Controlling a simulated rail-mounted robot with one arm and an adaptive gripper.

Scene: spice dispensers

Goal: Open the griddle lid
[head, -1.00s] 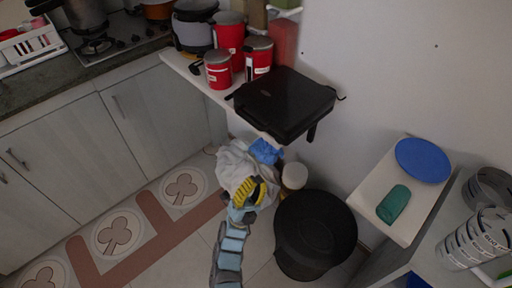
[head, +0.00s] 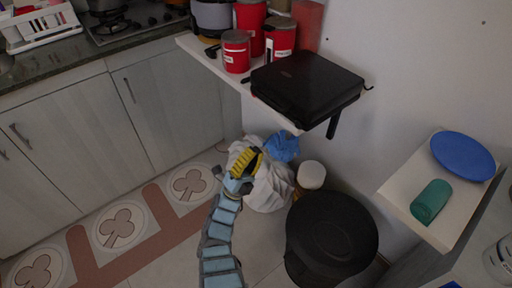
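The griddle (head: 306,88) is a flat black appliance with its lid down. It sits at the front end of a narrow white wall shelf. My gripper (head: 248,160), with yellow ribbed fingers, is below and to the left of the griddle in the picture, over the floor area and apart from it. Its fingers point upward in the picture. I cannot tell whether they are open or shut, and I see no object clearly held.
Red canisters (head: 236,50) stand on the shelf (head: 196,49) behind the griddle. A black bin (head: 331,235), a white bag (head: 268,187) and a jar (head: 311,176) are below.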

